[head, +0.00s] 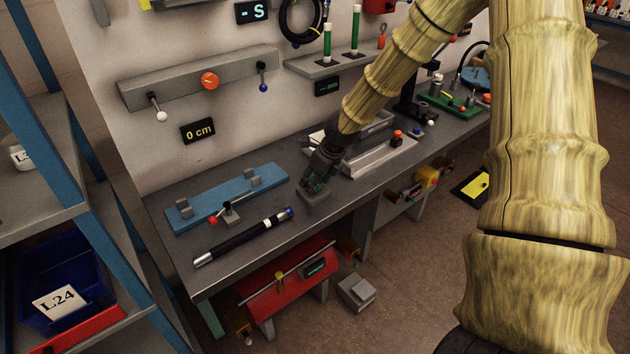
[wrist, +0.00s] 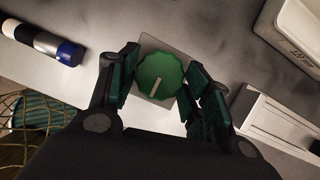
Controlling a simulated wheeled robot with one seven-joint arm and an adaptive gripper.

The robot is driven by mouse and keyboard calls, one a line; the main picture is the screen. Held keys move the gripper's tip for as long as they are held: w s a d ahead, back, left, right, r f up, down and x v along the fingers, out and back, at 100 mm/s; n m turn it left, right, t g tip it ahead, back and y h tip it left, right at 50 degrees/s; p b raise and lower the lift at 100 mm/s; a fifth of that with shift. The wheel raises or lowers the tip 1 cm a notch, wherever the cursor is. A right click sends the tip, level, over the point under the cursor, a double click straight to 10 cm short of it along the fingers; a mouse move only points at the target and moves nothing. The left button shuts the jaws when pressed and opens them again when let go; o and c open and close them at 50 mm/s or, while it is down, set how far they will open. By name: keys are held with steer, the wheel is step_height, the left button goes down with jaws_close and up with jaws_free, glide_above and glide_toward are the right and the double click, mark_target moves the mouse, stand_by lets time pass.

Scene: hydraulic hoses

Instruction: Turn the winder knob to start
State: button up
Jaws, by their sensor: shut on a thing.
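The winder knob (wrist: 160,77) is a round green knob with a scalloped rim and a pale pointer bar, on a square grey plate (wrist: 150,45). In the wrist view it sits between my gripper's fingers (wrist: 163,82), one on each side, and they are shut on it. The pointer bar slants slightly, its lower end toward the bottom left. In the head view my gripper (head: 316,186) points down at the bench over the small grey base (head: 314,196), and it hides most of the knob.
A black hose (head: 240,238) with a blue end lies on the bench left of my gripper, before a blue fixture (head: 225,197). A grey metal block (head: 380,157) stands close on the right. A wall panel has an orange knob (head: 210,81); a display (head: 198,130) reads "0 cm".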

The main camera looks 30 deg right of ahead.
steer(key=o, duration=1)
steer(key=shift+o, duration=0.2)
steer(key=shift+r, duration=0.1)
steer(key=v, duration=1.1)
steer(key=shift+r, duration=0.4)
steer(key=shift+s, duration=0.15)
